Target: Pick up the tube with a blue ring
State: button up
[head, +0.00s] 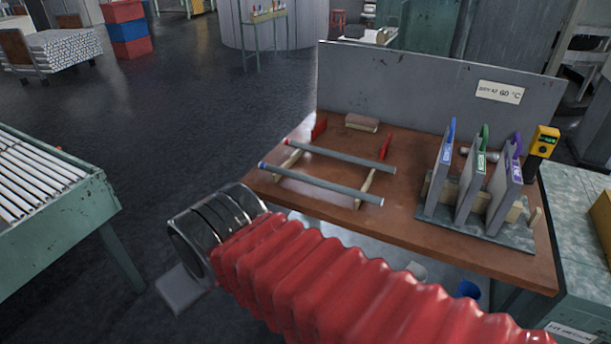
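Two long grey tubes lie side by side across two wooden rests on the brown table. My arm, in a red bellows sleeve, reaches in from the lower right, in front of the table. My gripper (186,289) is at its far end, left of the table and apart from both tubes. Its fingers are mostly hidden, so its opening is unclear.
The brown table (405,235) has a grey back panel (420,85). A rack (480,228) with several upright coloured-tag plates stands at the right, near a yellow meter (545,140). A red stop (385,146) rises beside the tubes. A green bench (60,225) stands at left; floor between is clear.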

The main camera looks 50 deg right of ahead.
aim_at(314, 181)
jog(key=z, duration=0.25)
jog(key=i, duration=0.75)
jog(key=z, duration=0.8)
jog(key=i, duration=0.6)
jog(key=z, duration=0.35)
